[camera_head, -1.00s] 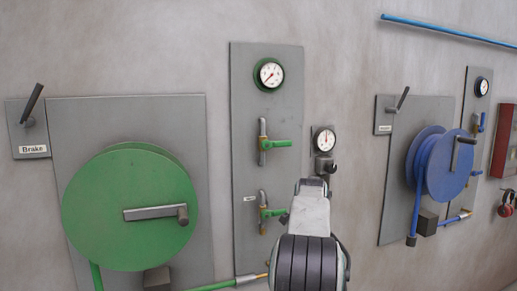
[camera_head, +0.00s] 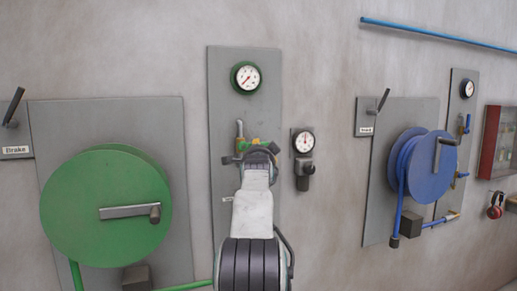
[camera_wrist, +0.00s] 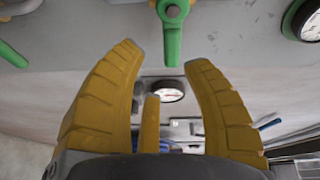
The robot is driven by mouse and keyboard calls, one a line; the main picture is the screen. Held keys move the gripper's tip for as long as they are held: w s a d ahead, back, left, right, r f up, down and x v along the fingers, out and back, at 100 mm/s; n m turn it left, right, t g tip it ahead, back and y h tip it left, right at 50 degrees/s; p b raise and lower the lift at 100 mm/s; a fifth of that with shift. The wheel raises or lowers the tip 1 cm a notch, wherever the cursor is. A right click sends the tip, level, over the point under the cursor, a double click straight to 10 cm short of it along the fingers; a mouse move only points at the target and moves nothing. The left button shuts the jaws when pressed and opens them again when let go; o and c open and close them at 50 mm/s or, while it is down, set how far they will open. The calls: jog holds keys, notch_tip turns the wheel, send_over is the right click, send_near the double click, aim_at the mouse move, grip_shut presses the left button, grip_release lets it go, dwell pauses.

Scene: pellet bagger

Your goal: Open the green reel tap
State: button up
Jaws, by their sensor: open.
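The green reel (camera_head: 95,215) hangs on the left, with a tall grey panel to its right. On this panel, the upper tap's upright pipe (camera_head: 240,130) shows, with its green handle partly hidden by my gripper (camera_head: 258,143). My gripper is open at the height of that tap. In the wrist view a green tap handle (camera_wrist: 173,40) hangs at the top, just ahead of and between the yellow fingertips (camera_wrist: 165,57). I see no contact. Another green lever (camera_wrist: 12,54) is at the upper left there. The lower tap is hidden behind my arm in the head view.
A green-rimmed gauge (camera_head: 245,77) sits above the tap. A smaller gauge with a dark knob (camera_head: 304,168) is close to the right of my arm. The blue reel (camera_head: 430,165) and a red cabinet (camera_head: 497,140) are further right.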

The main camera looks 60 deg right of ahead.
jog(key=shift+w+d+r+m+p, duration=0.15)
jog(key=shift+w+d+m+p, duration=0.35)
jog(key=shift+d+p, duration=0.8)
jog(key=shift+w+d+r+m+p, duration=0.1)
jog(key=shift+w+d+m+p, duration=0.2)
jog(key=shift+w+d+p, duration=1)
jog(key=shift+s+d+r+m+p, duration=0.15)
jog(key=shift+d+m+p, duration=0.35)
jog(key=shift+p, duration=1.6)
jog(key=shift+o, duration=0.3)
jog(key=shift+d+f, duration=0.1)
jog(key=shift+d, duration=0.05)
grip_shut()
